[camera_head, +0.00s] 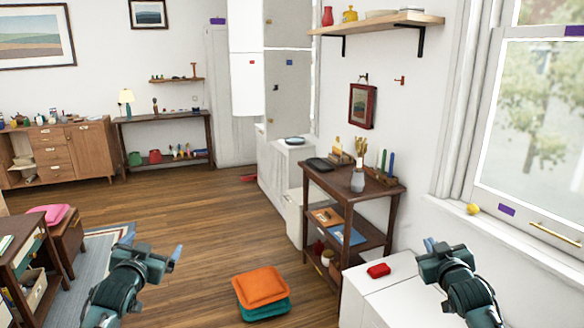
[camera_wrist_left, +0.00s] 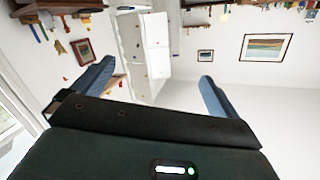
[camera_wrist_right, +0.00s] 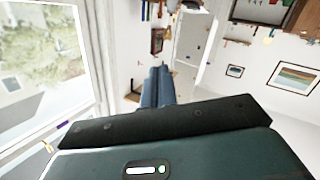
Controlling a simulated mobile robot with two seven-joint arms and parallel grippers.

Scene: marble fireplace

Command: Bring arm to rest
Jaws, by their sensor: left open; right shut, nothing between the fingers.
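My left gripper (camera_head: 152,254) is raised over the floor at the lower left of the head view. In the left wrist view its two blue fingers stand wide apart with nothing between them (camera_wrist_left: 150,88). My right gripper (camera_head: 438,247) is raised at the lower right of the head view, in front of the white cabinet top. In the right wrist view its blue fingers (camera_wrist_right: 157,87) are together with nothing between them. Both forearms come up from the bottom edge of the head view.
A wooden shelf table (camera_head: 348,190) stands right of centre. A white cabinet (camera_head: 391,296) with a red object (camera_head: 378,270) is close to my right gripper. Orange (camera_head: 260,287) and teal cushions (camera_head: 266,311) lie on the floor. A desk (camera_head: 27,262) is at left.

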